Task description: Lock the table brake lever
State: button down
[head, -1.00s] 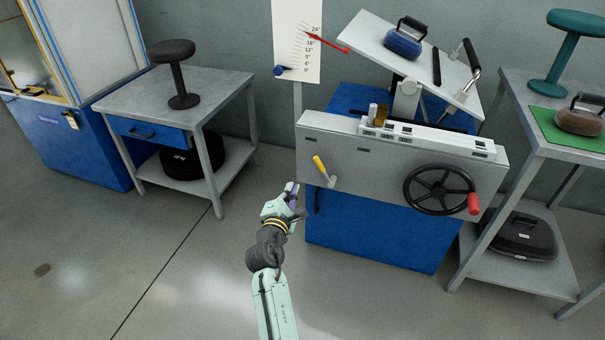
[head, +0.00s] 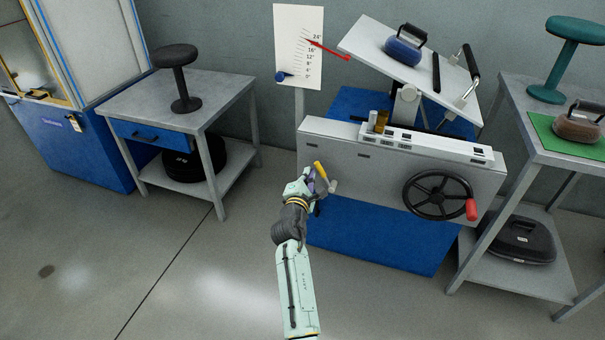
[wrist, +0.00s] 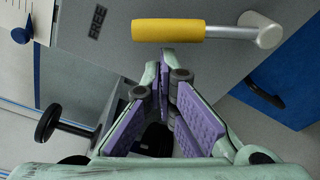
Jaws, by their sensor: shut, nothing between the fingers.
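The brake lever has a yellow handle (head: 320,169) on a metal arm and sits on the left front of the grey machine panel (head: 380,160). In the wrist view the yellow handle (wrist: 168,30) lies across the picture, with its metal pivot (wrist: 262,31) at the right. The word FREE (wrist: 97,22) is printed beside the handle's free end. My gripper (head: 316,180) is shut and empty, just in front of the lever, partly covering it in the head view. In the wrist view its purple-padded fingers (wrist: 168,95) meet just below the handle, apparently apart from it.
A black handwheel (head: 438,195) with a red knob projects from the panel's right side. A tilted white table top (head: 372,40) stands above. Side tables stand left (head: 225,88) and right (head: 510,90). A dark handle (wrist: 262,95) is below the lever pivot. Floor in front is clear.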

jog(key=shift+s+d+r+m, duration=0.15)
jog(key=shift+d+r+m, duration=0.3)
jog(key=shift+m, duration=0.25)
dwell(0.4)
jog(key=d+m, duration=0.1)
jog(key=d+r+m, duration=0.1)
jog(key=m, duration=0.1)
jog(key=s+d+r+m+t, duration=0.1)
jog(key=shift+d+m, duration=0.15)
jog(key=shift+m, duration=0.25)
jog(key=m, duration=0.1)
jog(key=d, duration=0.1)
jog(key=d+m+b, duration=0.1)
jog(key=shift+s+r+m, duration=0.25)
jog(key=shift+s+m, duration=0.05)
jog(key=shift+s, duration=0.1)
jog(key=shift+s+d+m+t+b, duration=0.2)
jog(key=shift+d+m+b, duration=0.25)
jog(key=shift+d+m, duration=0.35)
jog(key=shift+s+d+m+t+b, duration=0.15)
jog(key=shift+d+m+b, duration=0.35)
jog(key=shift+m, duration=0.5)
jog(key=shift+s, duration=0.1)
jog(key=shift+r, duration=0.1)
